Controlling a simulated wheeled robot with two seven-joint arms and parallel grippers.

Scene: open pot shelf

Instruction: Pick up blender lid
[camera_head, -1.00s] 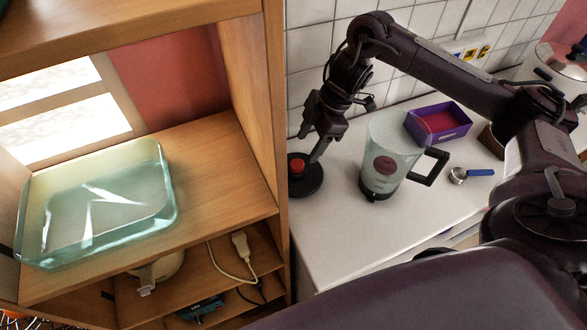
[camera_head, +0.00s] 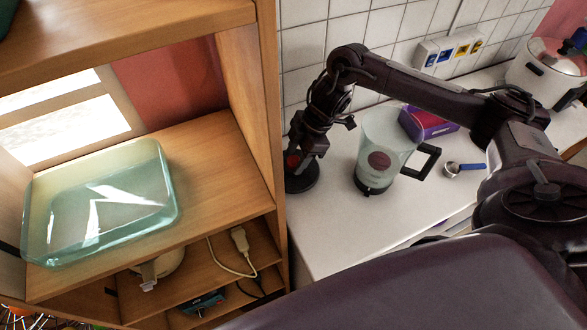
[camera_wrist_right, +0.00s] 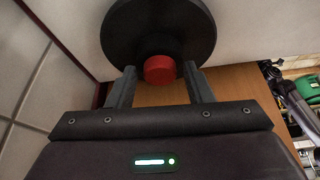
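The blender lid (camera_head: 302,184) is a black disc with a red knob, lying on the white counter close to the wooden shelf's side. It also shows in the right wrist view (camera_wrist_right: 160,25), with its red knob (camera_wrist_right: 159,70) between my fingers. My right gripper (camera_head: 300,158) is down at the lid from above. In the wrist view, my right gripper (camera_wrist_right: 158,76) is open, one finger on each side of the knob with gaps showing. The clear blender jug (camera_head: 386,140), with a black base and handle, stands upright to the right of the lid. My left gripper is out of view.
The wooden shelf (camera_head: 240,160) rises just left of the lid and holds a glass dish (camera_head: 100,215). A tiled wall (camera_head: 300,60) is behind. A purple box (camera_head: 430,128), a blue-handled scoop (camera_head: 465,168) and a cooker (camera_head: 545,75) are further right. The front counter is clear.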

